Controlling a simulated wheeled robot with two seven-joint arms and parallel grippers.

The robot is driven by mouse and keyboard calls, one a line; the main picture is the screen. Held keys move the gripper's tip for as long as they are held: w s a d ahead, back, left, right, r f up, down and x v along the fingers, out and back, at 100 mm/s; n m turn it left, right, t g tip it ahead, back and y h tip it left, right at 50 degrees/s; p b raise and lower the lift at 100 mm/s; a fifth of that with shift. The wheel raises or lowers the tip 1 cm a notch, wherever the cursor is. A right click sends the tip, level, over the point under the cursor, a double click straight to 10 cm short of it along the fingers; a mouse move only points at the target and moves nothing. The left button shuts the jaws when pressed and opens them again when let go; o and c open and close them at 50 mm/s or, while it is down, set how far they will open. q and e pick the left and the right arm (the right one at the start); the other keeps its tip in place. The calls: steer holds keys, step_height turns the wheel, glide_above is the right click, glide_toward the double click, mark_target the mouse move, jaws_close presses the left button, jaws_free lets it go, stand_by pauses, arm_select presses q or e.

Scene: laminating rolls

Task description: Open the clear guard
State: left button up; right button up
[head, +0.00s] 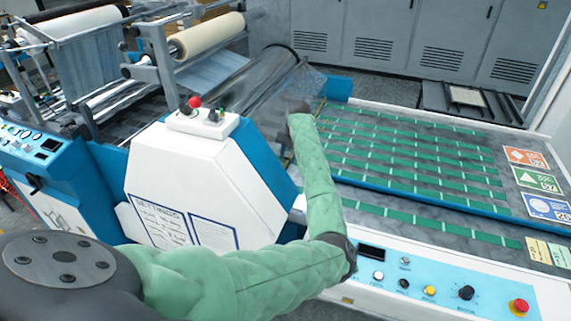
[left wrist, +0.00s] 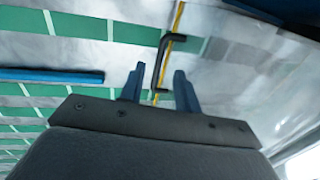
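The clear guard (head: 283,88) is a transparent curved sheet over the rolls, at the left end of the green-striped bed in the head view. In the left wrist view the guard (left wrist: 245,65) fills the right side, with a yellow strip along its edge. A black bar handle (left wrist: 162,58) sits at that edge. My left gripper (left wrist: 159,70) is open, its two blue fingers on either side of the handle, with gaps visible. In the head view the left gripper (head: 298,107) is a dark end beyond the green sleeve, its fingers mostly hidden. My right gripper does not show.
A white and blue machine housing (head: 190,180) with a red button on top stands left of my forearm. A control panel (head: 430,280) with knobs and a red stop button lies in front. The striped bed (head: 420,215) to the right is clear. Film rolls (head: 207,36) stand behind.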

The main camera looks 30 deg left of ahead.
arm_select(q)
steer(key=shift+s+a+f+p, duration=0.15)
steer(key=shift+f+p, duration=0.25)
steer(key=shift+f, duration=0.55)
steer(key=shift+w+a+f+p, duration=0.1)
steer(key=shift+a+f+p, duration=0.25)
steer(key=shift+f, duration=0.65)
steer(key=shift+s+a+f+p, duration=0.1)
steer(key=shift+f+p, duration=0.35)
steer(key=shift+f, duration=0.5)
jaws_close()
